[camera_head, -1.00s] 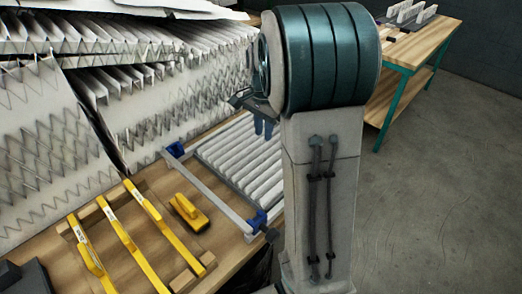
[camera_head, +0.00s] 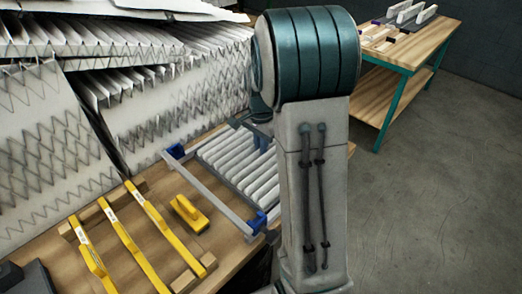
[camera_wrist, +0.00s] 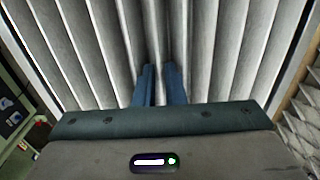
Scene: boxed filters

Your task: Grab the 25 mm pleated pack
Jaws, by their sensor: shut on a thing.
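The pleated pack (camera_head: 228,163) is a white panel with parallel ridges, lying flat on the wooden bench beside a grey bar with blue clamps. My arm hides its right part in the head view. In the wrist view its pleats (camera_wrist: 90,50) fill most of the picture. My gripper (camera_wrist: 160,78) has its two blue fingers down at the pleats, shut on a pleat of the pack between them. In the head view my gripper (camera_head: 262,142) shows small at the pack's upper edge, partly hidden by my arm.
A grey bar with blue clamps (camera_head: 215,197) runs along the pack's near left side. Yellow long-handled tools (camera_head: 122,238) and a short yellow tool (camera_head: 189,214) lie at the front. Large pleated sheets (camera_head: 160,110) lean behind. A second bench (camera_head: 410,55) stands at the back right.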

